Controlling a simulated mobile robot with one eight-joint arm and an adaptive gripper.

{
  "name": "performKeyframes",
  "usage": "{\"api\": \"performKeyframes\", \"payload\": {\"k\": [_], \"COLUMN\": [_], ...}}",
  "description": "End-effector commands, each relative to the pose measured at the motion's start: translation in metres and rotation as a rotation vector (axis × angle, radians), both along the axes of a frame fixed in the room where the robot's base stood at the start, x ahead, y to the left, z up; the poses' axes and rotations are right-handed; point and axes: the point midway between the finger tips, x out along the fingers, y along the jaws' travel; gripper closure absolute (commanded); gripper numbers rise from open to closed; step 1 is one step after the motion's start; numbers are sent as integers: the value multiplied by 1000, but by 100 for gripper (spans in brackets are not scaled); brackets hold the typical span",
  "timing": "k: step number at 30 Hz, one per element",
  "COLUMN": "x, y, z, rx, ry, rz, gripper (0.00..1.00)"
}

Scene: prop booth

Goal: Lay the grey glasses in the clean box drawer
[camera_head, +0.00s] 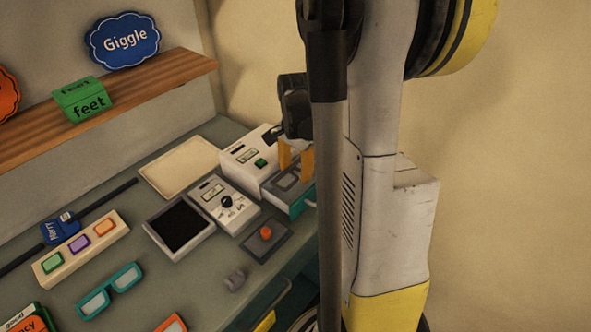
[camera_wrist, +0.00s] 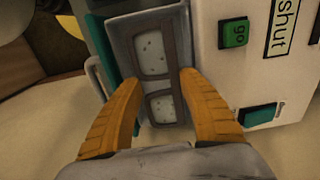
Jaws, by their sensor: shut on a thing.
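The grey glasses (camera_wrist: 152,102) are in the wrist view, between my two orange fingers, with both pale lenses facing up. My gripper (camera_wrist: 160,80) is shut on them, one finger at each long side. They are in or just over the grey-lined, teal-fronted drawer (camera_wrist: 118,42); whether they touch its floor I cannot tell. The drawer (camera_head: 298,206) sticks out from the white box (camera_head: 244,158), which also shows in the wrist view (camera_wrist: 207,75) with a green "go" button and a "shut" label. In the head view my gripper (camera_head: 296,160) is over the drawer, partly hidden by my arm.
Teal glasses (camera_head: 110,290) and a three-button block (camera_head: 82,248) lie further left. A shelf (camera_head: 150,92) is behind.

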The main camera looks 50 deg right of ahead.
Motion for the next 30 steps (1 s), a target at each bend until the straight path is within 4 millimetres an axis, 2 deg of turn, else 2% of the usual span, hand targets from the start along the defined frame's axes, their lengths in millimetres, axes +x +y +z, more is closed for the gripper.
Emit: {"api": "performKeyframes", "payload": {"k": [30], "x": [0], "y": [0], "z": [-5], "rx": [0], "ry": [0], "rz": [0], "gripper": [81]}}
